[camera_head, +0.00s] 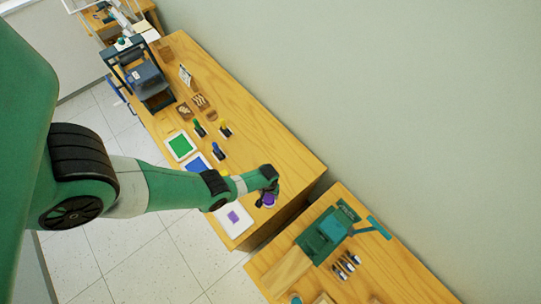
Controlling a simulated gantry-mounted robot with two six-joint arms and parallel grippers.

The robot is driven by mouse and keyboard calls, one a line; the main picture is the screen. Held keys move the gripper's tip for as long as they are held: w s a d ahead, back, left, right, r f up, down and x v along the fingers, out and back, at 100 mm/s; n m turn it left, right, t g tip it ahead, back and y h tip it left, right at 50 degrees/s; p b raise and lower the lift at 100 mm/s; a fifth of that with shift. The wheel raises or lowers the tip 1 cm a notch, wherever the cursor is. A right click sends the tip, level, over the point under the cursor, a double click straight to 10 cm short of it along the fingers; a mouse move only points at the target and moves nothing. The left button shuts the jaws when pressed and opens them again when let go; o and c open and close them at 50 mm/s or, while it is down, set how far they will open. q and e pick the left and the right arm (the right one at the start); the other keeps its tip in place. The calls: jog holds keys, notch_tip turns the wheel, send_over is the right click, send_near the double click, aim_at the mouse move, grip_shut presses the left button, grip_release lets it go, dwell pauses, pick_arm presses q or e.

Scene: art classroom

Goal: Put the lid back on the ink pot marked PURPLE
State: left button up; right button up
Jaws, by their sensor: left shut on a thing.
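My left gripper (268,187) is at the front end of the long wooden table, pointing down and shut. A small purple thing (268,200) shows right at its fingertips; it looks like the purple lid, with a dark part beside it. The gripper covers much of this spot, so I cannot tell lid and pot apart or read the PURPLE mark. A white tray with a purple patch (248,220) lies just left of and below the gripper. My right gripper is not in view.
A green-patched tray (193,147) and a blue-patched tray (186,166) lie farther up the table. Small green (198,125), yellow (224,126) and blue (215,147) items stand beside them. A dark press (148,80) stands at the far end. A second table holds a green machine (322,235).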

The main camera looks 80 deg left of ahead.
pick_arm(q)
jog(key=shift+f+b, duration=2.95)
jog(key=shift+f, duration=0.15)
jog(key=shift+f, duration=0.15)
jog(key=o, duration=1.3)
notch_tip(320, 180, up, 7)
jog(key=p, duration=0.7)
